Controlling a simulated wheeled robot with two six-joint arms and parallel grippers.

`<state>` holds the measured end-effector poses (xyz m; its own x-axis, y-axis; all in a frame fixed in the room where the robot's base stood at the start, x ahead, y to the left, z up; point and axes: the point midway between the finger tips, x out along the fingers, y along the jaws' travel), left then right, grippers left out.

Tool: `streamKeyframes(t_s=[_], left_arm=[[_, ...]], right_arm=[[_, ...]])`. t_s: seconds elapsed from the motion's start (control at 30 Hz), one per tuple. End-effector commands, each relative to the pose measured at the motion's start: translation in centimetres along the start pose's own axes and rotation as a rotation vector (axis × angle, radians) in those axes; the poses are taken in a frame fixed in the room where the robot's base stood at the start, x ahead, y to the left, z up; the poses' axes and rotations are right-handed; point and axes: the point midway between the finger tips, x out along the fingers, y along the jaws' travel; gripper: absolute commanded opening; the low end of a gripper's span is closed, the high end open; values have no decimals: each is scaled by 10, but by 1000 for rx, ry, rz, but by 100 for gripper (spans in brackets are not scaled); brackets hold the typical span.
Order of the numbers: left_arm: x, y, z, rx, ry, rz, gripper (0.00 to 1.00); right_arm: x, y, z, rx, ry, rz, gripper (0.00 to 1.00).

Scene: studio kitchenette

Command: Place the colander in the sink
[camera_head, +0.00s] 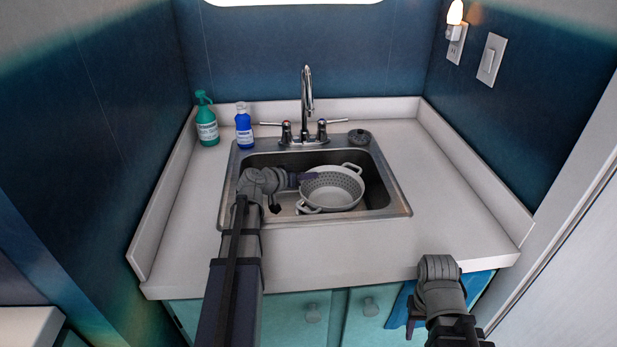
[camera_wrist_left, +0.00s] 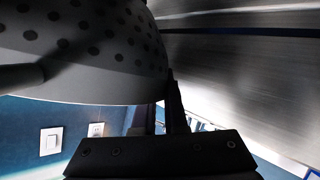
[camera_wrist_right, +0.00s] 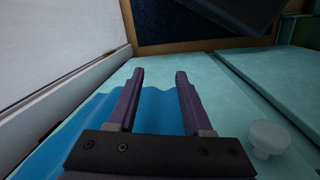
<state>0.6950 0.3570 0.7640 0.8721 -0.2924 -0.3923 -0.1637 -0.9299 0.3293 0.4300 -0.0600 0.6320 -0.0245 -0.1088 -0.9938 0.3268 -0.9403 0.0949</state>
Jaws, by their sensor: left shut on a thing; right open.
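The light grey colander (camera_head: 333,190), with two loop handles and a perforated inside, sits within the basin of the metal sink (camera_head: 397,207). In the head view I cannot tell whether it rests fully on the basin floor. My left gripper (camera_head: 308,177) reaches into the basin from the left and is shut on the colander's left rim. In the left wrist view the colander's dotted wall (camera_wrist_left: 80,45) fills the upper left, close against the finger. My right gripper (camera_wrist_right: 158,88) is open and empty, in front of the cabinet below the counter.
A faucet (camera_head: 307,95) with two handles stands behind the basin. A green spray bottle (camera_head: 206,120) and a blue bottle (camera_head: 243,127) stand at the back left. The counter (camera_head: 455,185) right of the sink is clear.

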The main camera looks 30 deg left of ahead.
Motion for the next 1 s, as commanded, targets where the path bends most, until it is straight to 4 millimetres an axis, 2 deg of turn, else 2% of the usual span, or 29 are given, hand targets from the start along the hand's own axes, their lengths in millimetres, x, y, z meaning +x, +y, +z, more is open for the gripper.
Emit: streamKeyframes(t_s=[0.3, 0.43, 0.47, 0.7, 1.0], left_arm=[[4, -4, 10, -1, 1, 0, 0], [4, -3, 9, -1, 1, 0, 0], [4, -3, 9, 0, 0, 0, 13], [4, -3, 9, 0, 0, 0, 40], [3, -2, 6, 0, 0, 0, 41]], right_arm=[[11, -1, -1, 0, 0, 0, 50], [10, -1, -1, 0, 0, 0, 50], [10, -1, -1, 0, 0, 0, 50], [10, -1, -1, 0, 0, 0, 50], [7, -1, 0, 0, 0, 0, 50]])
